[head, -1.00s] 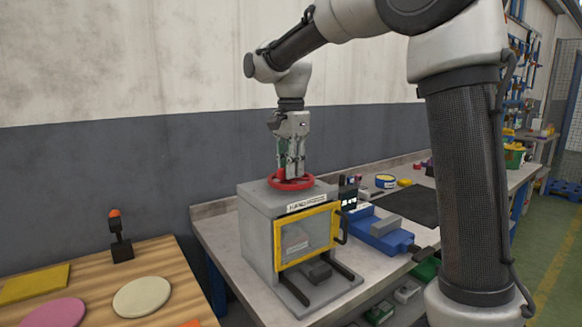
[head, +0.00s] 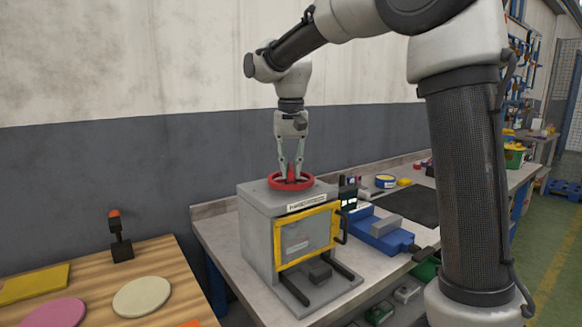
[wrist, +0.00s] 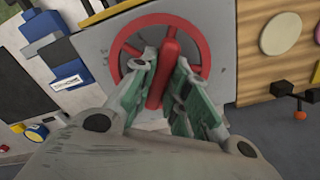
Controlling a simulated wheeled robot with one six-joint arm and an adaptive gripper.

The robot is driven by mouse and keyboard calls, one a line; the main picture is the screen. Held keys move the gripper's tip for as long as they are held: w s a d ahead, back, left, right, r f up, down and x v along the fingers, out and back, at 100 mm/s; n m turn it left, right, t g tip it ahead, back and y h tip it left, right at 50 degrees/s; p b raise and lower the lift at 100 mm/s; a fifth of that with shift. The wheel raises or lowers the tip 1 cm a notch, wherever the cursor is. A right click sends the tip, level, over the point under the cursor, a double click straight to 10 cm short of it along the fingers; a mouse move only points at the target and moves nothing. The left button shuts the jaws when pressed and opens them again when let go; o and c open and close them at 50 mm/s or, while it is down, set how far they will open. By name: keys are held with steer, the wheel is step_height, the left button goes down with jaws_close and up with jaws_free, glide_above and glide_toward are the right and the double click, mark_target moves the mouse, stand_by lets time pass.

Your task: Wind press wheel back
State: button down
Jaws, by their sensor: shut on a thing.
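The red press wheel (head: 275,184) lies flat on top of the grey press box (head: 258,225). My gripper (head: 291,174) points straight down over the wheel. In the wrist view the wheel (wrist: 124,42) shows as a red ring with a raised red bar (wrist: 164,72) across its middle. My gripper (wrist: 163,85) has one finger on each side of this bar and is shut on it. The press has a yellow-framed clear door (head: 308,236) on its front, which looks closed. A pale block shows dimly behind the door.
A blue vise (head: 380,235) stands on the bench right of the press, with a dark mat (head: 405,204) behind it. A wooden table (head: 165,270) at the left holds coloured discs and an orange-tipped black switch (head: 118,235). The wall is close behind.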

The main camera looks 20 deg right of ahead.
steer(key=n, duration=2.4)
stand_by(0.4)
steer(key=c, duration=1.4)
jaws_free()
